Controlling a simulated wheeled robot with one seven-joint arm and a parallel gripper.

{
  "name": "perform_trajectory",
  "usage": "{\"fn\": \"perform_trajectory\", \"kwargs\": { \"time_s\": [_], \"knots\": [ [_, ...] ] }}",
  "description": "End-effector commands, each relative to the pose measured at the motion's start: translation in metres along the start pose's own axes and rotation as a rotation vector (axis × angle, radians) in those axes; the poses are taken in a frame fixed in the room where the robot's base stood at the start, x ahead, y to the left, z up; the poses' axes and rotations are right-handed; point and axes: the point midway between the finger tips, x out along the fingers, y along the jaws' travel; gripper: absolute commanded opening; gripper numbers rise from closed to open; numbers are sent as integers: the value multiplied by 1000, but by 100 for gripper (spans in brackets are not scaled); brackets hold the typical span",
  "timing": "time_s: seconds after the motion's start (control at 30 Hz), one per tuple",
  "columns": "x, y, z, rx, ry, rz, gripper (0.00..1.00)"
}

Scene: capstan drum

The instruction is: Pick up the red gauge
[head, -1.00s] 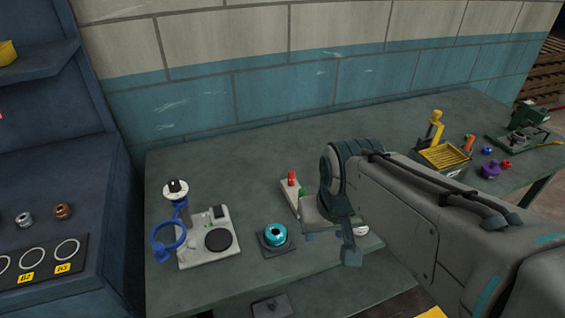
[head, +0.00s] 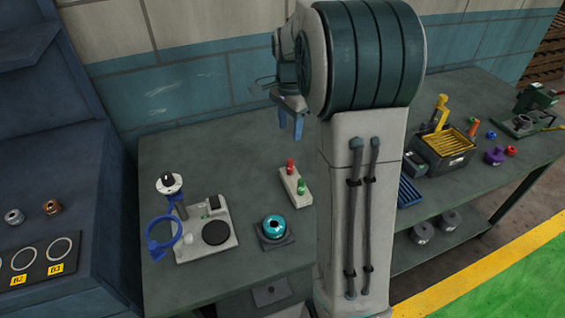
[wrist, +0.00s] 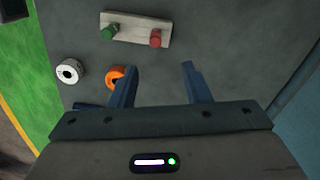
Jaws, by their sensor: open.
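The red gauge (head: 290,166) stands upright at the far end of a pale block (head: 295,183), with a green gauge (head: 301,187) at the near end. In the wrist view the red gauge (wrist: 155,38) is right of the green gauge (wrist: 107,33), on the same block (wrist: 131,28). My gripper (head: 290,128) is raised; in the head view it appears above the red gauge. In the wrist view its blue fingers (wrist: 158,68) are apart with nothing between them, and the red gauge shows beyond them, untouched.
Left of the block are a white fixture with a black disc (head: 216,232) and a blue ring (head: 163,240). A teal ring (head: 274,226) sits on a dark base. The wrist view shows an orange ring (wrist: 115,77) and a white ring (wrist: 69,71).

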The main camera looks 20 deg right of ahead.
Motion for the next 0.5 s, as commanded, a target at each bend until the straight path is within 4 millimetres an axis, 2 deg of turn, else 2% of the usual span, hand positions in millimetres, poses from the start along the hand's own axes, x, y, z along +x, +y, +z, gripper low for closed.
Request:
{"fn": "perform_trajectory", "kwargs": {
  "time_s": [0.3, 0.5],
  "knots": [
    [57, -2, 7, -11, -3, 6, 44],
    [81, -2, 6, -10, -1, 3, 44]
  ]
}}
